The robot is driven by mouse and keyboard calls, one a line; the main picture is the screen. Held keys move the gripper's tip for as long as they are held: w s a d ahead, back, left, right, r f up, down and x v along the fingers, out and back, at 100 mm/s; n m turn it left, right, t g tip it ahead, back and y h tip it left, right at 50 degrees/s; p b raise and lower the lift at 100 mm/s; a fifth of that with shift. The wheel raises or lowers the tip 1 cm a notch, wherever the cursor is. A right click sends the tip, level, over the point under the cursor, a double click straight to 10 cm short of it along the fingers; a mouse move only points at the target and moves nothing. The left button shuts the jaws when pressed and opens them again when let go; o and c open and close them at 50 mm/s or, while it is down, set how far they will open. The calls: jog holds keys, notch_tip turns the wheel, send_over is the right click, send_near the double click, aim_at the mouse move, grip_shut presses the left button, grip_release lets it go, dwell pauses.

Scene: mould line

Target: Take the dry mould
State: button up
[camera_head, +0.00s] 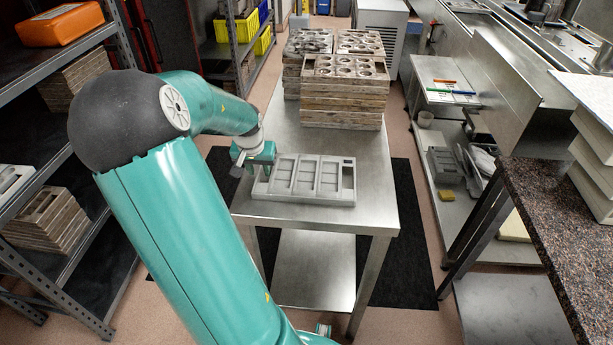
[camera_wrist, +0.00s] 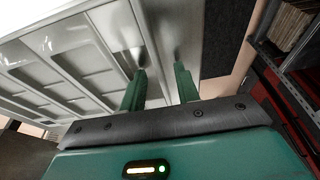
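A light grey mould (camera_head: 305,190) with several long rectangular cavities lies flat on the steel table (camera_head: 375,215), near its front end. A small dark mark shows at its far right corner. My gripper (camera_head: 257,160) is at the mould's left end. In the wrist view my gripper (camera_wrist: 160,72) has its two fingers apart, with one on each side of the mould's outer edge (camera_wrist: 150,45). The mould fills the left of that view. I cannot tell whether either finger touches it. In the head view the fingertips are partly hidden.
Stacks of worn moulds with round cavities (camera_head: 345,75) stand farther back on the table. Shelving (camera_head: 75,60) with more stacked moulds is at left. A speckled counter (camera_head: 565,215) is at right. The table is bare between mould and stacks.

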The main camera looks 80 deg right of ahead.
grip_shut()
dwell(0.3)
jog(key=shift+w+r, duration=0.1)
jog(key=shift+r, duration=0.4)
notch_tip(320, 180, up, 2)
jog(key=shift+r, duration=0.2)
jog(key=w+d+r, duration=0.3)
jog(key=d+r, duration=0.3)
jog(key=w+d+r, duration=0.3)
jog(key=d+r, duration=0.3)
jog(key=r, duration=0.1)
jog(key=shift+w+d+r, duration=0.15)
jog(key=shift+w+r, duration=0.15)
jog(key=shift+w, duration=0.05)
